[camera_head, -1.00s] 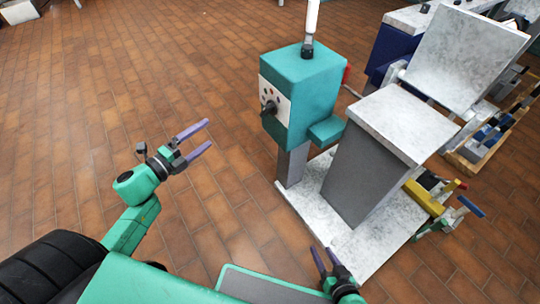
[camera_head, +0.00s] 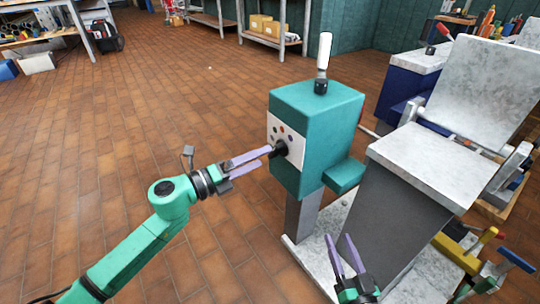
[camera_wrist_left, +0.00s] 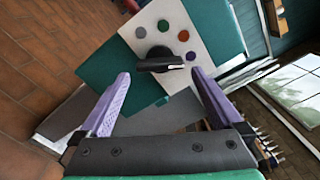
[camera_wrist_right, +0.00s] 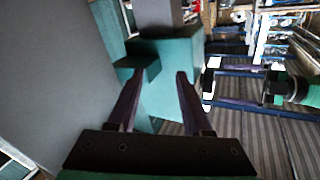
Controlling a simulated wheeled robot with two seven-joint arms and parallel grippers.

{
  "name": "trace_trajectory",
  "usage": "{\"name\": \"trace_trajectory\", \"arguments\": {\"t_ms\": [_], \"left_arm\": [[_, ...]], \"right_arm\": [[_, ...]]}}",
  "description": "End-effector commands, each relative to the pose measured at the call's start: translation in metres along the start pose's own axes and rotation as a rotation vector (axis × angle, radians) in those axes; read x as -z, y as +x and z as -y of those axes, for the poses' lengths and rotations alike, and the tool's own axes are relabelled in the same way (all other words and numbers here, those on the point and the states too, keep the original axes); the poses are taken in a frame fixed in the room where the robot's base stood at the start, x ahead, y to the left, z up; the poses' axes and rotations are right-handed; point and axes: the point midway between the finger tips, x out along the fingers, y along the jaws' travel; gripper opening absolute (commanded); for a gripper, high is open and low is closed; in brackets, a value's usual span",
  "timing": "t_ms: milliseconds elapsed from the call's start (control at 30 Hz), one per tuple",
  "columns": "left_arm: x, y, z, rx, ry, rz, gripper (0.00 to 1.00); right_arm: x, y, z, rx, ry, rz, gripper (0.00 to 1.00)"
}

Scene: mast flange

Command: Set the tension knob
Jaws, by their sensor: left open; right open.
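The black tension knob (camera_head: 280,149) sits on the white dial plate (camera_head: 294,135) on the side of a teal box (camera_head: 318,120). In the left wrist view the knob (camera_wrist_left: 160,60) has a dark bar-shaped grip, lying nearly level in the picture, with several coloured dots around it. My left gripper (camera_head: 263,160) is open, its purple fingers pointing at the knob. In the left wrist view the knob lies ahead between the finger lines; I cannot tell whether they touch it. My right gripper (camera_head: 347,240) is open and empty, low in front of the grey block.
A white-handled lever (camera_head: 324,55) stands on top of the teal box. To its right is a grey block with a marbled top (camera_head: 430,160) and a tilted marbled panel (camera_head: 478,88). A marbled base plate (camera_head: 315,262) lies beneath.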

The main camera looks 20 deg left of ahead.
Motion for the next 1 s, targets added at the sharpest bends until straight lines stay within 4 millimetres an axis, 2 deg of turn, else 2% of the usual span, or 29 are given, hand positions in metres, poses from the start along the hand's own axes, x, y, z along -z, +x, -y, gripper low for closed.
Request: {"name": "trace_trajectory", "arguments": {"t_ms": [67,200,333,533,567,700,733,1000], "left_arm": [[-0.001,0.016,0.001,0.003,0.007,0.001,1.00],[-0.001,0.036,0.001,0.002,0.003,0.002,1.00],[-0.001,0.044,0.000,0.000,0.002,0.001,1.00],[0.000,0.044,0.000,-0.001,0.001,0.000,1.00],[0.000,0.044,0.000,-0.001,0.001,0.000,0.92],[0.000,0.044,0.000,-0.001,0.001,0.000,0.39],[0.000,0.044,0.000,-0.001,0.001,0.000,0.34],[0.000,0.044,0.000,-0.001,-0.007,0.000,0.34]], "right_arm": [[0.016,0.008,0.000,0.006,-0.014,-0.050,0.50],[0.031,0.013,0.000,0.012,-0.025,-0.091,0.50],[0.037,0.014,0.001,0.014,-0.030,-0.108,0.50],[0.038,0.015,0.001,0.014,-0.030,-0.109,0.50],[0.037,0.015,0.001,0.014,-0.030,-0.109,0.50],[0.038,0.015,0.001,0.014,-0.030,-0.109,0.50],[0.038,0.015,0.001,0.014,-0.030,-0.109,0.50],[0.036,0.014,0.001,0.014,-0.026,-0.100,0.50]]}}
